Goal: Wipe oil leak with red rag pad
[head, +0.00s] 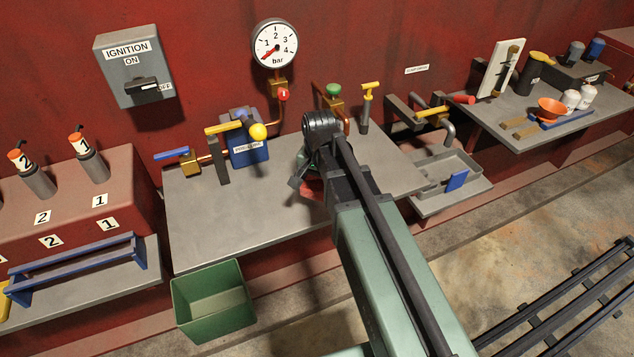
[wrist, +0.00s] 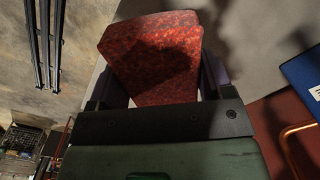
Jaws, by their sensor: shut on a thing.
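My gripper (head: 308,187) is over the middle of the grey bench (head: 225,225), mostly hidden behind my arm. In the wrist view the red rag pad (wrist: 152,45) sits between the two fingers of my gripper (wrist: 163,82), which are shut on it. It is a mottled red block with a dark shadow across it. In the head view only a small red part of the pad (head: 313,190) shows below the gripper. I cannot tell whether it touches the bench. I cannot make out an oil leak; the bench under my arm is hidden.
A blue pump box (head: 249,151), a copper pipe and several valves line the bench's back edge, close to my gripper. A green bin (head: 212,302) stands below the front edge. A grey tray (head: 447,178) is to the right. The bench's left front is clear.

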